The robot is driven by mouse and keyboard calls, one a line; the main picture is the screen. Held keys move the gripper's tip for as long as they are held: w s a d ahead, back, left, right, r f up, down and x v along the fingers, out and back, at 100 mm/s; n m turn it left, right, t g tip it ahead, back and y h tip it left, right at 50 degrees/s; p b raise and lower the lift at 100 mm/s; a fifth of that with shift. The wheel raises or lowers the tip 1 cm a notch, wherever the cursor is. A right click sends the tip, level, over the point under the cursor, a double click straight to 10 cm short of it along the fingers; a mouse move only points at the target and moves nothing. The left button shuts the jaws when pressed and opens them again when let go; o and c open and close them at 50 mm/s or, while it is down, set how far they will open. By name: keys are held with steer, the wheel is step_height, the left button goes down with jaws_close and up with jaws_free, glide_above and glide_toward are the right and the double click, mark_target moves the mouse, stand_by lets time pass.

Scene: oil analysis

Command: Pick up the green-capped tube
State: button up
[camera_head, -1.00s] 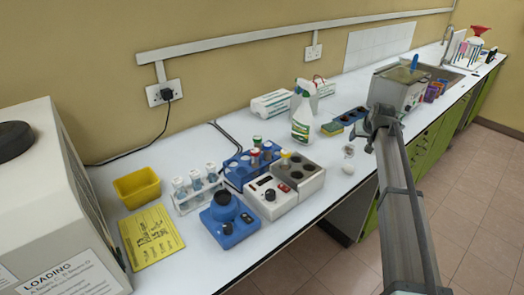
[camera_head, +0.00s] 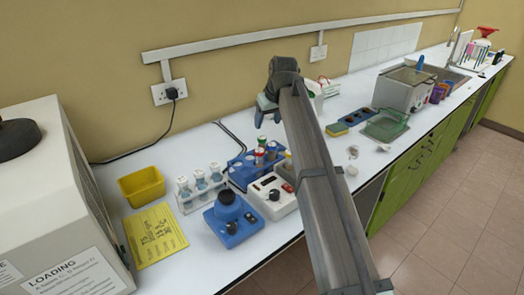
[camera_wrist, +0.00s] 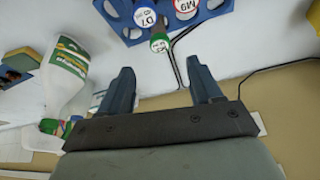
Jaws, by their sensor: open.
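The green-capped tube (camera_head: 262,139) stands at the back of the blue rack (camera_head: 238,177), close to red-capped tubes. In the wrist view its green cap (camera_wrist: 159,43) shows at the top middle, at the edge of the blue rack (camera_wrist: 220,8). My gripper (camera_head: 268,116) is above and behind the rack in the head view. In the wrist view my gripper (camera_wrist: 160,66) is open and empty, with the green cap beyond the gap between its fingers. It does not touch the tube. My arm hides part of the rack's right side.
Other labelled caps, marked D7 (camera_wrist: 145,17) and M9 (camera_wrist: 185,6), crowd close to the green one. A white tube rack (camera_head: 190,203) and a blue device (camera_head: 232,222) stand left and in front.

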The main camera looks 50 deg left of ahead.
mark_target(263, 138)
steer(key=x, duration=0.7)
steer(key=shift+w+f, duration=0.1)
steer(key=shift+f, duration=0.15)
steer(key=shift+x, duration=2.75)
steer(key=shift+d, duration=0.2)
steer(key=c, duration=1)
